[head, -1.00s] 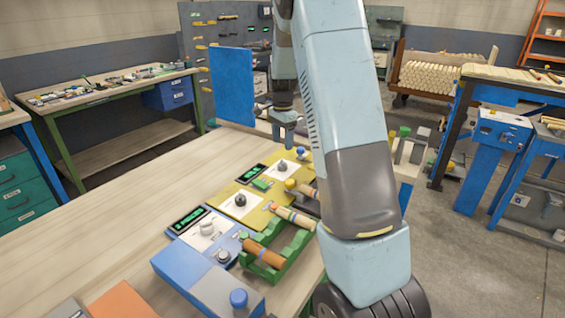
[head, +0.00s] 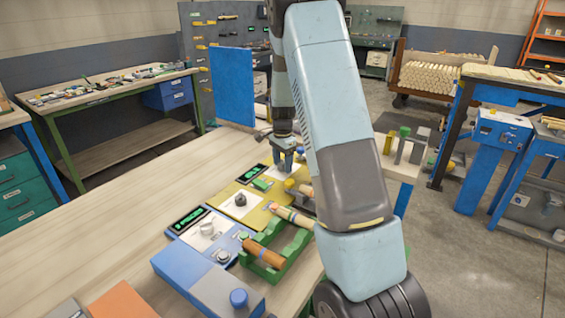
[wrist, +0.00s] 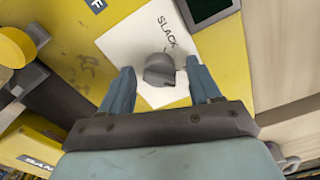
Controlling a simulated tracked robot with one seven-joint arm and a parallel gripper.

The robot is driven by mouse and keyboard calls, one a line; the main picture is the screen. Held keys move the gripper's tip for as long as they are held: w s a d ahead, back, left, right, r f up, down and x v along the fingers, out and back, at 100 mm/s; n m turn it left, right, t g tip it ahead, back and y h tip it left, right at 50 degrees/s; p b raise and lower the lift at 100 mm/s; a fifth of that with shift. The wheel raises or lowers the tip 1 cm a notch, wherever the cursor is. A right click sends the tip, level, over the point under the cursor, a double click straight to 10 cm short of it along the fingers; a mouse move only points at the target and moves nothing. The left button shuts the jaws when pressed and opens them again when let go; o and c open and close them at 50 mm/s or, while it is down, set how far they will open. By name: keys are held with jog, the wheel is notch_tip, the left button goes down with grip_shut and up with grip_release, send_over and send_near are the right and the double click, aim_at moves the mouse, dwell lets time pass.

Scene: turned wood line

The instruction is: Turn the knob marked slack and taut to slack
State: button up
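The slack and taut knob (wrist: 159,71) is a small dark grey round knob on a white plate (wrist: 128,42) in the wrist view. The word SLACK is printed beyond it; I see no TAUT lettering, and I cannot tell where the knob points. My gripper (wrist: 162,72) is open, with one blue-grey finger on each side of the knob and visible room between. I cannot tell whether either finger touches it. In the head view my gripper (head: 287,163) is low over the far end of the yellow panel (head: 262,213) and hides the knob.
Another dark knob (head: 240,199) and a lit green display (head: 187,219) are nearer on the bench. A green rack (head: 283,254) holding wooden cylinders stands right of the panels. A yellow round part (wrist: 14,48) is left in the wrist view. The bench's left side is bare.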

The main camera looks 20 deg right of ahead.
jog(key=c, duration=1)
jog(key=shift+n, duration=0.3)
jog(key=n, duration=0.3)
jog(key=shift+n, duration=0.4)
jog(key=n, duration=0.4)
jog(key=shift+n, duration=0.3)
jog(key=n, duration=0.4)
jog(key=shift+r, duration=0.1)
jog(key=shift+n, duration=2.5)
